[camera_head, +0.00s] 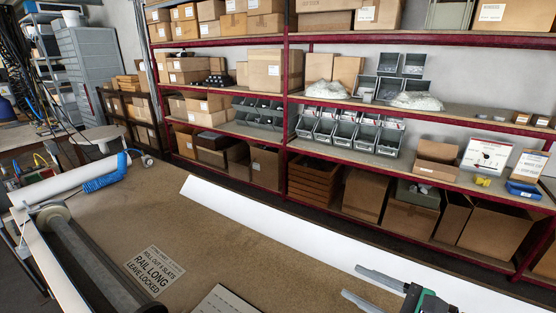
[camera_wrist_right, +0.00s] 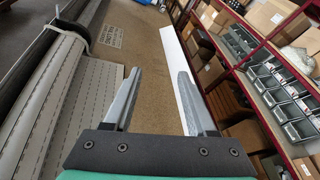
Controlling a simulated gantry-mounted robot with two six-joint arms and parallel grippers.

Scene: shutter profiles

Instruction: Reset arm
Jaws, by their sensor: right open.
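My right gripper (camera_head: 351,281) is at the lower right of the head view, with its two grey fingers spread apart and pointing left. In the right wrist view, the same gripper (camera_wrist_right: 160,72) is open, with nothing between its fingers and the brown work table beyond them. My left gripper is not in view.
A roller shaft (camera_head: 90,262) lies along the table's left side. A grey slatted panel (camera_head: 222,302) shows at the bottom; slatted shutter (camera_wrist_right: 52,105) hangs left in the wrist view. A white strip (camera_head: 290,232) runs along the table's far edge. Shelves (camera_head: 340,97) stand behind. The table's middle (camera_head: 190,225) is clear.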

